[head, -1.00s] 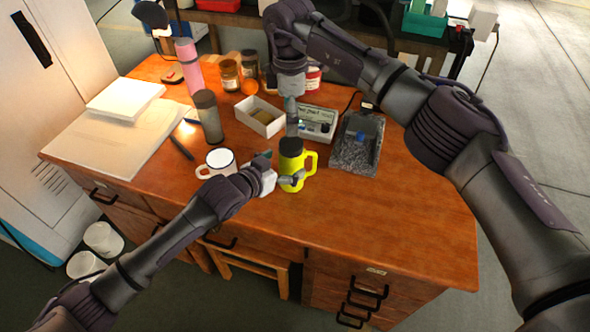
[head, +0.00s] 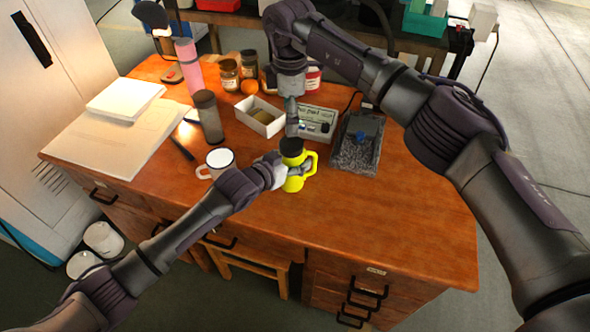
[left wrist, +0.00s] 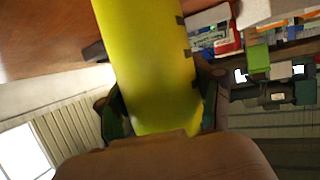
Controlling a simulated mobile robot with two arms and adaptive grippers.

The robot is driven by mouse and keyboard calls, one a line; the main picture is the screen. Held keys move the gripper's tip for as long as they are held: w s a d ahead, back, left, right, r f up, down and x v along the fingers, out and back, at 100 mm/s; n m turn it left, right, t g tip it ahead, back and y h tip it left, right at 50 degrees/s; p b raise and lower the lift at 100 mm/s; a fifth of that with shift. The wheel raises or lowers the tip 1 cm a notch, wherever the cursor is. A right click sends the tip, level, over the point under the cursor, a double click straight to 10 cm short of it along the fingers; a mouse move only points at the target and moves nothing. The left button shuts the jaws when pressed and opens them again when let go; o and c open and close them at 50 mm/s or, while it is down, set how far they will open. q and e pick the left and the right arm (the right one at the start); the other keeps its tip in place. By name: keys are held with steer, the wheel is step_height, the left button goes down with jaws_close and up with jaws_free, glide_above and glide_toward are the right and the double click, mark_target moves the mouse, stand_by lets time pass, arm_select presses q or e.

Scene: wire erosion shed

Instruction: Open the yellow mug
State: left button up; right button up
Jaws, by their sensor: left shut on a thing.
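The yellow mug (head: 294,185) stands upright near the middle of the desk, with a black lid (head: 291,146) on top and its handle facing right in the head view. My left gripper (head: 297,170) is shut around the mug's body, below the lid. In the left wrist view the yellow mug (left wrist: 150,65) fills the space between the two fingers of my left gripper (left wrist: 158,112). My right gripper (head: 291,118) points down just above the lid. Its fingers look narrow, and I cannot tell whether they are open or touch the lid.
A white mug (head: 219,158) stands left of the yellow one. Behind are a dark grey tumbler (head: 208,118), a white open box (head: 260,117), a meter box (head: 317,121) and several jars. A grey stone plate (head: 357,145) lies to the right. The desk's front right is clear.

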mark_target(291, 143)
arm_select(q)
jaws_close()
arm_select(e)
steer(key=shift+f, duration=4)
steer(key=shift+c, duration=0.3)
